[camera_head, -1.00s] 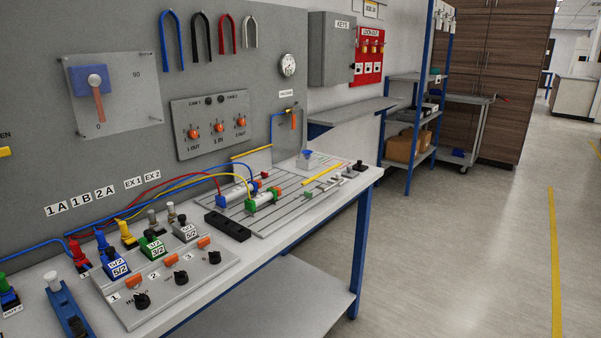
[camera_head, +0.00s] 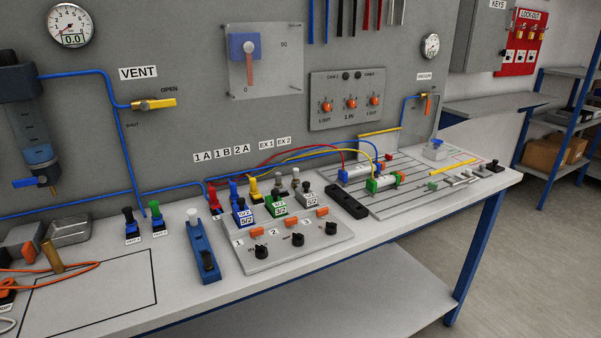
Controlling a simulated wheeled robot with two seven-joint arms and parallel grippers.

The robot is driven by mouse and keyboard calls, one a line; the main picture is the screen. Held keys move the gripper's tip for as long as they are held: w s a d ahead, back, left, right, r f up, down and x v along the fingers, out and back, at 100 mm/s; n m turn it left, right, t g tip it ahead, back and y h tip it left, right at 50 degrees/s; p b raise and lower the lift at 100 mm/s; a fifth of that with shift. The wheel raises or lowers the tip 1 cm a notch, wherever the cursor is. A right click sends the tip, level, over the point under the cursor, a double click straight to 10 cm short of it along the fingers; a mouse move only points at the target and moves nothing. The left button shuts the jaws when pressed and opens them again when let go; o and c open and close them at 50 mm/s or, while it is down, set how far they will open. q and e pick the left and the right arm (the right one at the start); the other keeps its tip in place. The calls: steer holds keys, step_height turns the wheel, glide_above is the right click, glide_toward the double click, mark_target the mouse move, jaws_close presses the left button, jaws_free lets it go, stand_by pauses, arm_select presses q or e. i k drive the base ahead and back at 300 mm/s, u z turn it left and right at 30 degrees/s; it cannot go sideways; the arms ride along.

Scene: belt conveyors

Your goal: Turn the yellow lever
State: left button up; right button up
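A yellow lever (camera_head: 155,103) sits on the grey panel under the VENT label (camera_head: 138,73), at the end of a blue tube. It lies about level, with its free end to the right near the word OPEN; the word SHUT is printed below it. Neither of my grippers is in view.
A bench (camera_head: 400,232) runs below the panel, with a block of coloured valves and knobs (camera_head: 290,240), a blue stand (camera_head: 203,248) and a cylinder board (camera_head: 440,190). A gauge (camera_head: 70,25) and a filter bowl (camera_head: 33,130) are at left. Floor is clear at lower right.

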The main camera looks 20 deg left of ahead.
mark_target(145, 106)
steer(key=u, duration=3.3)
steer(key=k, duration=0.35)
steer(key=z, duration=1.05)
